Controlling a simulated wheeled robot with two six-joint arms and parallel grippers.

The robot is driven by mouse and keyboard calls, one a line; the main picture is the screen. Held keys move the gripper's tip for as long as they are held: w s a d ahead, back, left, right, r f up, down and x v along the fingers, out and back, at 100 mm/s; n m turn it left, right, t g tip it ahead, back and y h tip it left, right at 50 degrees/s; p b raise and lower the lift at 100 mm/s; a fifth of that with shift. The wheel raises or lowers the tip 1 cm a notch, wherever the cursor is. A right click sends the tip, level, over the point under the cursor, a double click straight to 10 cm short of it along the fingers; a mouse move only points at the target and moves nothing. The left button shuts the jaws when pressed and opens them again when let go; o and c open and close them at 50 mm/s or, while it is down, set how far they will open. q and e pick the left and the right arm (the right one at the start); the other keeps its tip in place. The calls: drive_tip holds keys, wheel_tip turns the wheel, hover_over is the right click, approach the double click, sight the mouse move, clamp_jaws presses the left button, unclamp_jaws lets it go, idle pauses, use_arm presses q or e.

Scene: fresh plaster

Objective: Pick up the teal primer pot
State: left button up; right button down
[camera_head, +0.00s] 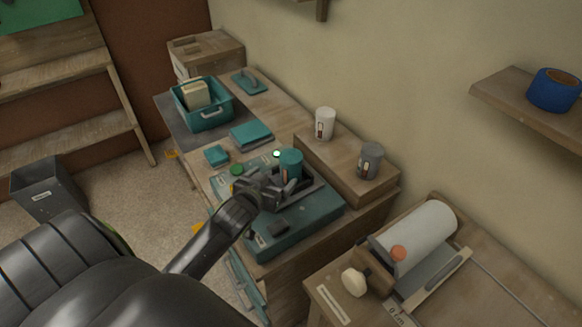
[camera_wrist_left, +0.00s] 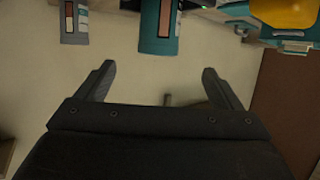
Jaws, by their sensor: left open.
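The teal primer pot (camera_head: 291,160) stands upright among the things on the workbench, with a label on its side. My left gripper (camera_head: 290,190) is open in front of it, and the gripper and wrist hide the pot's lower part. In the left wrist view the teal pot (camera_wrist_left: 158,28) shows at the top edge, cut off by the frame. It lies beyond the two spread fingertips (camera_wrist_left: 157,78), roughly in line with the gap between them. Nothing is between the fingers. My right gripper is not in view.
A white pot (camera_head: 325,123) and a grey pot (camera_head: 370,160) stand on a raised wooden block (camera_head: 338,157). A teal case (camera_head: 300,230) lies beneath my wrist. A teal crate (camera_head: 204,117) stands farther back. A paper roll (camera_head: 420,235) is at front right.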

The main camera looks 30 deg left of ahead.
sight(286, 166)
use_arm(q)
drive_tip(key=p+x, duration=0.1)
drive_tip(key=x, duration=0.7)
drive_tip(key=shift+w+a+f+p, duration=0.1)
drive_tip(key=shift+w+f+p, duration=0.15)
drive_tip(key=shift+w+p, duration=0.35)
drive_tip(key=shift+x, duration=2)
drive_tip(key=shift+s+f, duration=0.1)
drive_tip(key=shift+f, duration=0.05)
